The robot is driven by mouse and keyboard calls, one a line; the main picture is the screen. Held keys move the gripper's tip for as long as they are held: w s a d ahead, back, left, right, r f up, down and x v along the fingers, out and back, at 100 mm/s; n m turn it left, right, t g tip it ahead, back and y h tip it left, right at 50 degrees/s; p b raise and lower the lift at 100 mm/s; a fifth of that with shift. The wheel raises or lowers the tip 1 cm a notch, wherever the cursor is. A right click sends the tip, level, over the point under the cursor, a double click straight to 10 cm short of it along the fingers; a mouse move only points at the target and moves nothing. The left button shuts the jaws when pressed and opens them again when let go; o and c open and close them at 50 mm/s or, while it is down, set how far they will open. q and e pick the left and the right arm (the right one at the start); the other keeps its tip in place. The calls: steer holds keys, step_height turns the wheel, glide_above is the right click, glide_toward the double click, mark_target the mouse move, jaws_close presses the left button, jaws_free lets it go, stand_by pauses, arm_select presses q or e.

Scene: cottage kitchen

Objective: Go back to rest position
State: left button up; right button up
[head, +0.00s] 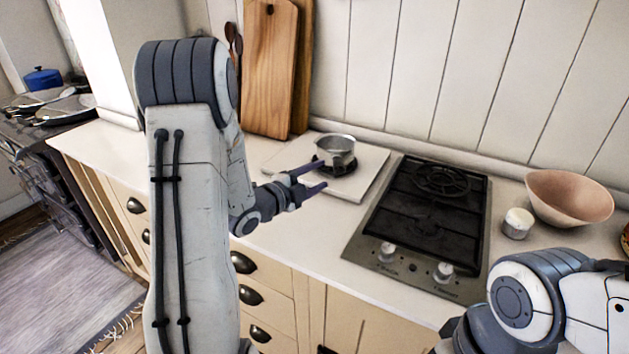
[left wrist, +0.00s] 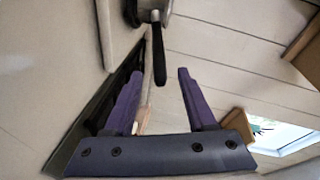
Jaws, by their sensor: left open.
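My left gripper (head: 321,176) is open and empty above the counter, in front of a small metal pot (head: 336,147). The pot stands on a dark round support on a white board (head: 349,187). In the left wrist view the two purple fingers (left wrist: 160,73) are spread apart. A dark handle-like bar (left wrist: 158,52) shows beyond them, and I cannot tell its exact distance. My right arm shows at the lower right of the head view, but its gripper is out of view.
A black gas hob (head: 427,210) lies right of the board. A white jar (head: 517,223) and a pinkish bowl (head: 568,198) stand further right. Wooden cutting boards (head: 270,70) lean on the wall behind. The counter at left (head: 110,150) is clear.

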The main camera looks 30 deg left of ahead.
arm_select(q)
steer(key=shift+s+a+r, duration=0.1)
steer(key=shift+s, duration=0.3)
